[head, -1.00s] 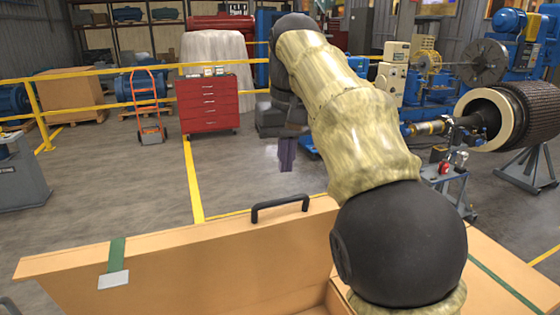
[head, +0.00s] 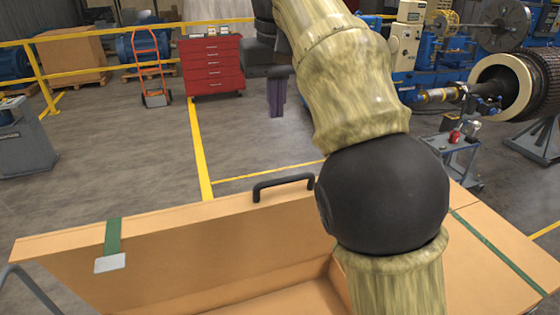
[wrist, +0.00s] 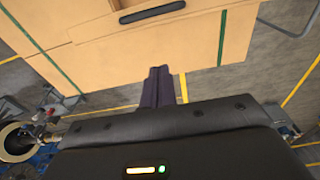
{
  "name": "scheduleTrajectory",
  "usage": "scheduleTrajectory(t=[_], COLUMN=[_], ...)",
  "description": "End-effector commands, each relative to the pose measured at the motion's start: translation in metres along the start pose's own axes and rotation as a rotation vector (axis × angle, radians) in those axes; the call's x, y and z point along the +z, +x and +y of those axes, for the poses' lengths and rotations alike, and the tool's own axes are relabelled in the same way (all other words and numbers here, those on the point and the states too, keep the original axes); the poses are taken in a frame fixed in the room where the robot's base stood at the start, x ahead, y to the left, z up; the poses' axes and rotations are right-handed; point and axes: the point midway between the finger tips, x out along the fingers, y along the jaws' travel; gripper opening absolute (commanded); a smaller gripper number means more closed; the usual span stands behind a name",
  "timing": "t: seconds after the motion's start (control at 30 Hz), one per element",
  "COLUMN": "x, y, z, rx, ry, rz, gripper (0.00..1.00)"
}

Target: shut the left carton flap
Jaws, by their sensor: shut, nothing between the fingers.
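The cardboard carton stands low in the head view, its opening (head: 290,300) partly behind my arm. The left flap (head: 190,250) is a broad tan panel with a green strip and a pale tag, standing raised and open. A black handle (head: 283,186) is by its upper edge; it also shows in the wrist view (wrist: 152,12). The right flap (head: 490,240) lies out at the right with a green strip. My gripper (head: 277,108) is shut and empty, beyond the handle and apart from the carton. Its dark purple fingers (wrist: 157,85) point toward the carton in the wrist view.
Yellow rails (head: 110,72) and a red tool cabinet (head: 213,65) stand in the background. An orange hand truck (head: 149,70) is left of the cabinet. A small cart (head: 450,150) and a large rotor (head: 515,85) stand at the right. Grey floor beyond the carton is clear.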

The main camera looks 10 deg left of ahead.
Motion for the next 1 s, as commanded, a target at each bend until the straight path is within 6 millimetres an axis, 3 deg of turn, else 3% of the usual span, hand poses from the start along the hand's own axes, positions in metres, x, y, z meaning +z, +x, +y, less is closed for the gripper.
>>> scheduleTrajectory(t=[0.7,1.0], x=[0.002,0.03], y=[0.092,0.096], z=[-0.003,-0.003], rx=[-0.001,-0.002], ry=[-0.005,-0.006], rz=[-0.003,0.0], gripper=[0.0,0.0])
